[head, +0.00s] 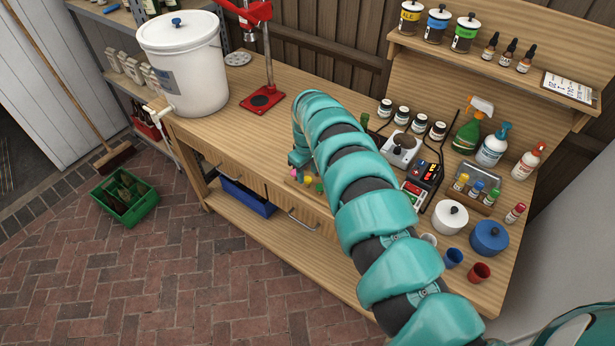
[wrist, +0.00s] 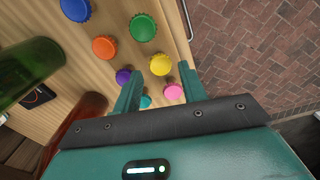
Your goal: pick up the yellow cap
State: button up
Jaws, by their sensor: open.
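The yellow cap (wrist: 160,65) is a round crimped bottle cap lying on the wooden bench top in the wrist view. It sits just past my fingertips, roughly midway between them. My gripper (wrist: 161,74) is open with nothing held. A pink cap (wrist: 173,91) and a teal cap (wrist: 145,101) lie nearer to me, between the fingers. In the head view my gripper (head: 299,160) is low over the bench's front edge, mostly behind my arm. A few small caps show beside it there, too small to tell well.
A purple cap (wrist: 123,76) lies close to the left finger. Orange (wrist: 104,47), green (wrist: 142,27) and blue (wrist: 76,9) caps lie farther off. A green bottle (wrist: 28,70) and a brown bottle (wrist: 75,125) are at left. The bench edge and brick floor (wrist: 250,45) are at right.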

jog(key=shift+f, duration=0.75)
jog(key=shift+f, duration=0.25)
dwell(0.3)
jog(key=c, duration=0.7)
